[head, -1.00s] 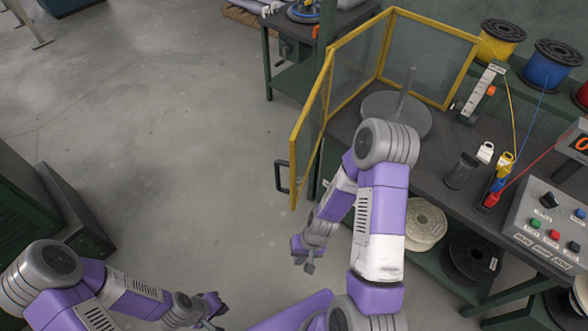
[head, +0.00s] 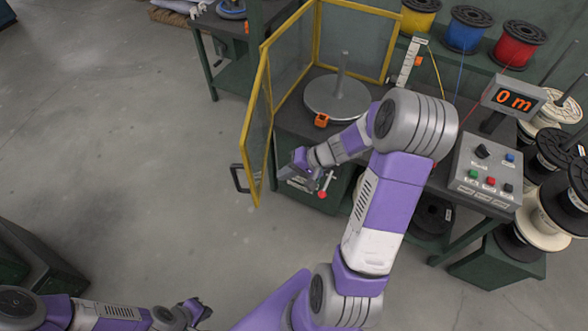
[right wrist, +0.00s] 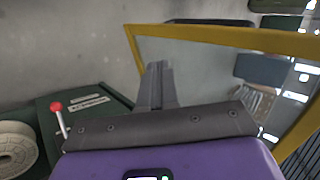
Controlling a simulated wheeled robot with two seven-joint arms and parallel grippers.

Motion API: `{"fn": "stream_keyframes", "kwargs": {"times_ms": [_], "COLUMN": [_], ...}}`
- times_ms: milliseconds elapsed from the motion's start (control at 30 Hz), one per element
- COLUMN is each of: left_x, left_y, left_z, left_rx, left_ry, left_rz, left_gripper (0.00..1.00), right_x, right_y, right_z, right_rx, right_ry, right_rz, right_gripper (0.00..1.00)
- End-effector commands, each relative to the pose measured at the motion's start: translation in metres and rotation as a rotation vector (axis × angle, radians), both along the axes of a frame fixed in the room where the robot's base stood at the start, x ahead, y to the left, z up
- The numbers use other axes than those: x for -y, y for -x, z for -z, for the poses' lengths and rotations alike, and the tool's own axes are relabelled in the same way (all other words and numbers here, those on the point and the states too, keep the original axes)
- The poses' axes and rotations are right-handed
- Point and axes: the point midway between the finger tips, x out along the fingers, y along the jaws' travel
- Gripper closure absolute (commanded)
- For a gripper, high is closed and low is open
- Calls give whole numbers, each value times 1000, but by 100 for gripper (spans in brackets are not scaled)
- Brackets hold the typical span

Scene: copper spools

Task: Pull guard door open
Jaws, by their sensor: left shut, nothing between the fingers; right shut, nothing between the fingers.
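The guard door (head: 256,130) is a clear panel in a yellow frame, standing out at an angle at the left front of the bench guard. Its dark handle (head: 238,178) is on the door's far left side, away from my right gripper. My right gripper (head: 283,171) is shut and empty, just right of the door's lower edge; whether it touches the frame I cannot tell. In the right wrist view the shut fingers (right wrist: 158,82) point toward the yellow frame and panel (right wrist: 215,75). My left gripper (head: 200,309) is shut and empty, low in the head view, away from the door.
A round grey turntable with a post (head: 337,98) sits inside the guard. A red-knobbed lever (head: 322,194) is close right of my right gripper. A control box (head: 485,172) and wire spools (head: 518,45) are on the right. Floor left of the door is clear.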

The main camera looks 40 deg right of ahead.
Motion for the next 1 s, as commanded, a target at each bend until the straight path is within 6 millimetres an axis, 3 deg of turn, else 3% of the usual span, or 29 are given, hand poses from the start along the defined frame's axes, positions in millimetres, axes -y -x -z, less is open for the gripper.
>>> {"fn": "stream_keyframes", "kwargs": {"times_ms": [167, 433, 867, 1000], "left_x": [0, 0, 0, 0], "left_y": [0, 0, 0, 0], "left_z": [9, 4, 4, 12], "left_rx": [0, 0, 0, 0], "left_ry": [0, 0, 0, 0], "left_rz": [0, 0, 0, 0], "left_gripper": [100, 100, 100, 100], "right_x": [-21, -44, -47, -52], "right_y": [-19, -43, -47, -52], "right_z": [28, 25, 25, 27], "right_rx": [-4, -2, -2, 1], "right_ry": [-2, -1, 1, 2], "right_rz": [-3, -2, 1, 11], "right_gripper": [100, 100, 100, 100]}}
